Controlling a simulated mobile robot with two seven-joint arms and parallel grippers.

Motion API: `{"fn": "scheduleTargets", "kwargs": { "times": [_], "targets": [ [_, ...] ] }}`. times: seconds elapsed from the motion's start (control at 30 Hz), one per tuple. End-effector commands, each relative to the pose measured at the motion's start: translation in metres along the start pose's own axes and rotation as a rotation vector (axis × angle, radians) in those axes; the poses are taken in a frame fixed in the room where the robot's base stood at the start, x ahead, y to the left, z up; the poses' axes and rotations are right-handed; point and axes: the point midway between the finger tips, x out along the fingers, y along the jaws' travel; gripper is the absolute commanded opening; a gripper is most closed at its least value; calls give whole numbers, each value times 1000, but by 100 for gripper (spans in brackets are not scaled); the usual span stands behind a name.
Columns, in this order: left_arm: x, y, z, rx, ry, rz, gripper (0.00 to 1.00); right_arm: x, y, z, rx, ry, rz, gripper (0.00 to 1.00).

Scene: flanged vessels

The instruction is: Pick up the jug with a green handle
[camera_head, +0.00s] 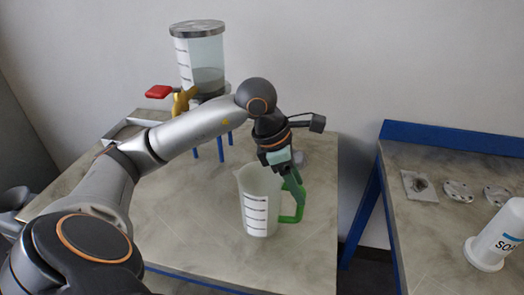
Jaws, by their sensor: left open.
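The jug (258,203) is whitish with dark measuring marks and stands upright on the near table. Its green handle (297,205) is on its right side. My left gripper (292,180) points down at the top of the handle, beside the jug's rim. The gripper is open. Its fingertips overlap the upper handle in the picture, and I cannot tell whether they touch it. My right gripper is not in view.
A clear vessel (205,55) with a metal lid, a yellow valve and a red lever (158,91) stands behind my arm on blue legs. A blue-edged table (440,225) at the right bears flanges (457,190) and a white soap bottle (497,238). A gap separates the tables.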

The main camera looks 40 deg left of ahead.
Motion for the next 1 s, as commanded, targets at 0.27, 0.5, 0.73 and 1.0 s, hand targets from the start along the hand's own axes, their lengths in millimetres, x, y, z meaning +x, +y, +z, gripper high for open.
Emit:
{"fn": "scheduleTargets", "kwargs": {
  "times": [0.27, 0.5, 0.73, 1.0],
  "targets": [
    [39, -6, 8, -2, 2, -5, 57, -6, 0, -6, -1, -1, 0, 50],
    [50, -5, 8, 1, 0, 0, 57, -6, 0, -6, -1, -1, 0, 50],
    [49, -5, 8, 1, 0, 0, 44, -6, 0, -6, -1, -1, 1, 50],
    [49, -5, 8, 1, 0, 0, 13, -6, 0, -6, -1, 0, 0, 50]
  ]
}}
